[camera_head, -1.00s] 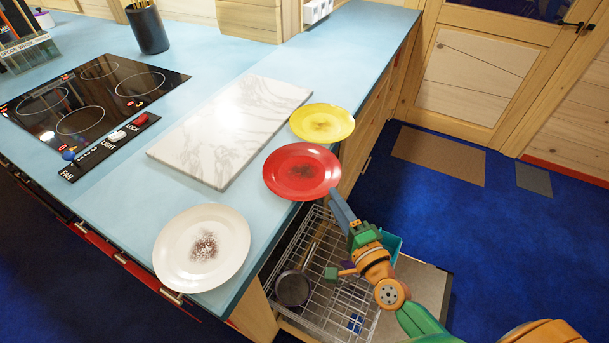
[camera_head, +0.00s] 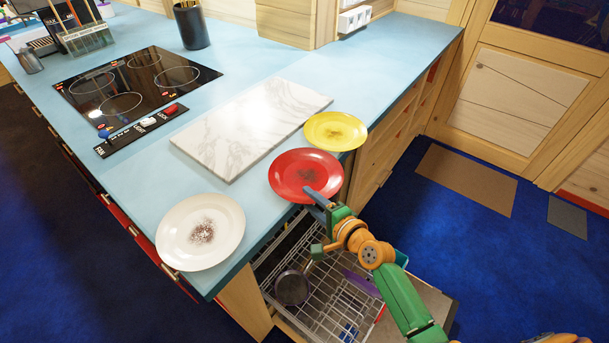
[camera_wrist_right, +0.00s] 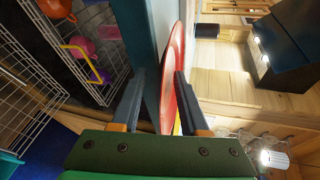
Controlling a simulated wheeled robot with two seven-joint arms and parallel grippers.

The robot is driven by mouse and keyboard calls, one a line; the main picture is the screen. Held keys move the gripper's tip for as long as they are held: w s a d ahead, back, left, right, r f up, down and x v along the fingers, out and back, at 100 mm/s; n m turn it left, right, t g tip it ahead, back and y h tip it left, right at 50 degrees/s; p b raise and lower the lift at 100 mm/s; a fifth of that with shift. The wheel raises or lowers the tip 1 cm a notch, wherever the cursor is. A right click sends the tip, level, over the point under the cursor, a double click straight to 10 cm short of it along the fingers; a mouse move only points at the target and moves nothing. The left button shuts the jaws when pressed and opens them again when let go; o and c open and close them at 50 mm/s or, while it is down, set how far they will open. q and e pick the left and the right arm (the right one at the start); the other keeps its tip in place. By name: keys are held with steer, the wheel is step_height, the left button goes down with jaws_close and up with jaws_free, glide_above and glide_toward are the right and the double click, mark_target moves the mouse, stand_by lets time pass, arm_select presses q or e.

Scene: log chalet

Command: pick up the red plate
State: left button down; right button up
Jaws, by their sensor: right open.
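The red plate (camera_head: 305,172) with a dark smudge in its middle lies on the blue counter, its near right rim at the counter's edge. My right gripper (camera_head: 316,193) is at that rim, coming from the open side of the counter. In the right wrist view the red plate (camera_wrist_right: 177,65) shows edge-on between the two spread fingers of my right gripper (camera_wrist_right: 160,72). The fingers are open, and I cannot tell whether either touches the plate. My left gripper is not in view.
A yellow plate (camera_head: 335,131) lies just behind the red one, and a white plate (camera_head: 200,232) lies to the left. A marble board (camera_head: 245,130) and a cooktop (camera_head: 130,82) are further back. An open dishwasher rack (camera_head: 325,295) with a pan sits below my right arm.

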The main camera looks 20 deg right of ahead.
steer(key=shift+s+d+r, duration=0.1)
steer(key=shift+d, duration=0.1)
steer(key=shift+a, duration=0.1)
jaws_close()
stand_by(1.1)
